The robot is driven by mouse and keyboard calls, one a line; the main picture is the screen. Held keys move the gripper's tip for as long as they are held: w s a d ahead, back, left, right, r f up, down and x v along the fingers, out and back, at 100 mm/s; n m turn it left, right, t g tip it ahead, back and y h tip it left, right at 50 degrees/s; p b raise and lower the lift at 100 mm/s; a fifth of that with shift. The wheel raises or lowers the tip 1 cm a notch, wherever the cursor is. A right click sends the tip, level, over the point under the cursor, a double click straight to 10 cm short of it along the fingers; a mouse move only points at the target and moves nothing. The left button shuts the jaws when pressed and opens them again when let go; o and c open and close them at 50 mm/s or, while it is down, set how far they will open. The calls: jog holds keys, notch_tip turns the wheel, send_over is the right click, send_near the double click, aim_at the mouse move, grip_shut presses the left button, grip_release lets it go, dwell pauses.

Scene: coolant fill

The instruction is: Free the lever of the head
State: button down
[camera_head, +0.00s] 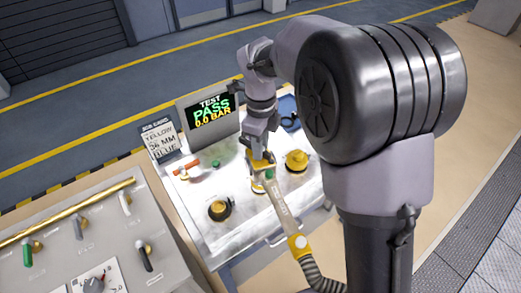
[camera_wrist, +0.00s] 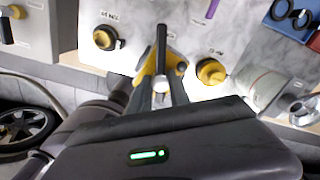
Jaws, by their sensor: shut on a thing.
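The filling head shows as a yellow body (camera_wrist: 147,68) in the wrist view, in the middle between two capped necks. A dark bar (camera_wrist: 162,45), which looks like its lever, stands up from it. My gripper (camera_wrist: 165,84) has its two dark fingers at the head, shut on it; whether they grip the lever or the body I cannot tell. In the head view my gripper (camera_head: 261,160) points down onto the yellow piece, and a pale handle (camera_head: 279,208) runs from it to a ribbed hose (camera_head: 318,275). The lever's catch is hidden.
Yellow-and-black caps sit left (camera_head: 219,209) and right (camera_head: 297,160) of the head on the light worktop (camera_head: 205,240). A screen (camera_head: 211,110) reads "TEST PASS 0.0 BAR". A sign (camera_head: 160,140) reads yellow, 36 mm, blue. A lever panel (camera_head: 110,235) stands at left.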

jog(key=m+b, duration=0.2)
jog(key=m, duration=0.4)
jog(key=shift+b, duration=0.4)
dwell(0.3)
jog(key=c, duration=1.2)
grip_release()
notch_tip(320, 180, up, 17)
jog(key=p, duration=0.6)
jog(key=shift+r, duration=0.2)
jog(key=shift+s, duration=0.1)
